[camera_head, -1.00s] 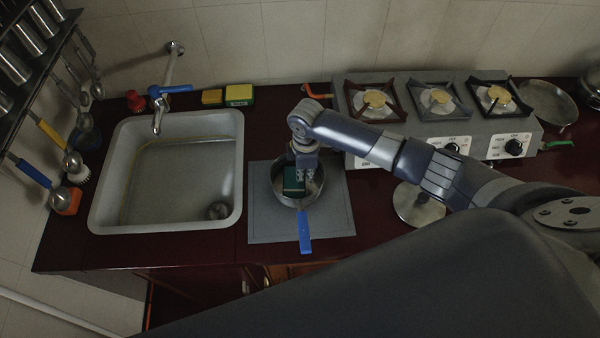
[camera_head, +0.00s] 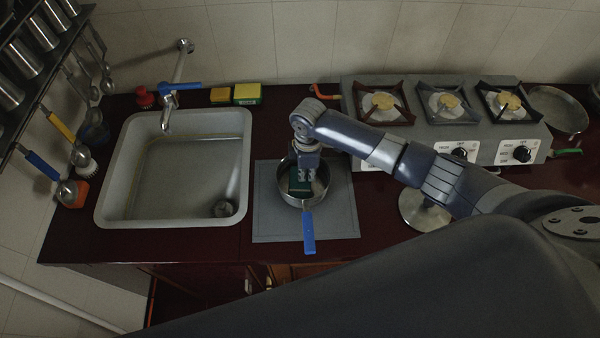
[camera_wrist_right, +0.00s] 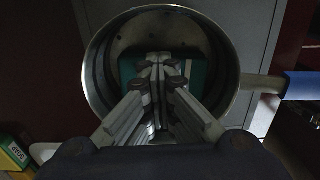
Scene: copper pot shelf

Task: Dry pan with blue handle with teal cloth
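The pan with the blue handle (camera_head: 308,233) stands on a grey mat (camera_head: 264,222) between the sink and the stove. Its handle points toward me. In the right wrist view the pan's round metal wall (camera_wrist_right: 100,75) surrounds the fingers. The teal cloth (camera_head: 296,185) is inside the pan, and it also shows in the right wrist view (camera_wrist_right: 197,74) on both sides of the fingertips. My right gripper (camera_head: 305,174) points down into the pan, its fingers (camera_wrist_right: 160,66) together on the cloth. Dark spots show on the pan's inner surface. My left gripper is not in view.
A sink (camera_head: 236,205) with a blue-handled tap (camera_head: 180,87) lies left of the mat. Sponges (camera_head: 247,93) lie behind it. A stove (camera_head: 440,138) stands at the back right. A round metal lid (camera_head: 424,208) lies partly under my right arm.

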